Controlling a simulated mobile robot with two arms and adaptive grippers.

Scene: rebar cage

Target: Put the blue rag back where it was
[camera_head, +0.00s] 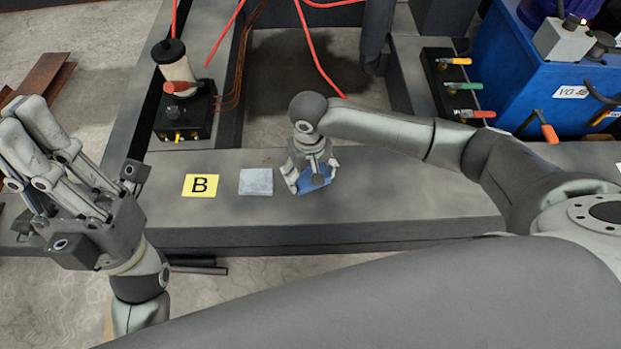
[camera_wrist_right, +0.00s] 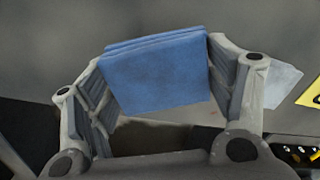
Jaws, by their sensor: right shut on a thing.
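The blue rag (camera_wrist_right: 155,72) is a folded square between the fingers of my right gripper (camera_wrist_right: 168,85) in the right wrist view. In the head view the right gripper (camera_head: 311,180) points down over the grey beam, with blue cloth (camera_head: 318,184) showing between and below its fingers. I cannot tell whether the rag touches the beam. A light grey folded rag (camera_head: 256,182) lies flat just left of it, and a yellow card marked B (camera_head: 201,186) lies further left. My left gripper (camera_head: 45,135) is open and empty at the left, fingers up.
A black box with a white cylinder (camera_head: 178,85) stands behind the card. A black rack with coloured handles (camera_head: 458,87) and a blue crate (camera_head: 545,75) stand at the right rear. Red cables (camera_head: 318,50) hang behind. The beam's front strip (camera_head: 400,205) is clear.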

